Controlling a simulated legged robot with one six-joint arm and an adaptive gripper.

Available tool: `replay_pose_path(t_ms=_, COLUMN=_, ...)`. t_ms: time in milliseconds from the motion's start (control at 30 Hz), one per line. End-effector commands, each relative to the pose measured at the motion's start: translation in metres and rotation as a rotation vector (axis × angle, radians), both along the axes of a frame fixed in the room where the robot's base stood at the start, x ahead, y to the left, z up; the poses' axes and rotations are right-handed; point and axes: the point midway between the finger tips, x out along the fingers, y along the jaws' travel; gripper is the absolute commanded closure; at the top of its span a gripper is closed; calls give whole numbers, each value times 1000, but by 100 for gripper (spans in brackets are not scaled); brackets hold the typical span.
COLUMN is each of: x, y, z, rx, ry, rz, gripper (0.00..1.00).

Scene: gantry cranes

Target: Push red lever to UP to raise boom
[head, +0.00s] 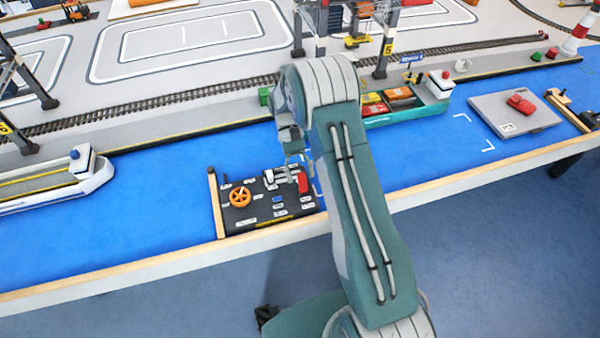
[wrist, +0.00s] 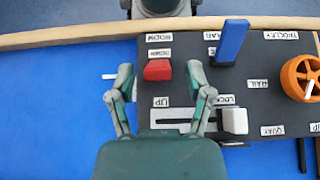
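The red lever (wrist: 158,70) stands on the dark control panel (wrist: 265,105), just beside the DOWN label under BOOM in the wrist view. The UP label (wrist: 161,101) is on the side nearer my wrist. My gripper (wrist: 160,76) is open, with one finger on each side of the red lever and gaps showing; I cannot tell their height over the panel. In the head view the red lever (head: 303,182) is at the panel's right side, and my gripper (head: 293,155) is at the panel's far edge, partly hidden by my arm.
A blue lever (wrist: 232,42), a white lever (wrist: 235,121) in a slot and an orange wheel (wrist: 299,78) stand close by on the panel. A wooden rail (head: 150,264) edges the blue table. A toy ship (head: 70,180) lies left; a grey board (head: 513,113) lies right.

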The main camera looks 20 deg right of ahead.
Motion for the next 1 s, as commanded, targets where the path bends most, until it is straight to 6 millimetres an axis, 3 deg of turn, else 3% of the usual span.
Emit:
replay_pose_path(t_ms=267, x=4, y=0, z=3, rx=0, ry=2, rz=0, gripper=34)
replay_pose_path(t_ms=700, x=55, y=1, z=33, rx=-1, ry=1, rz=0, gripper=34)
replay_pose_path(t_ms=1000, x=64, y=1, z=40, rx=-1, ry=3, rz=0, gripper=34)
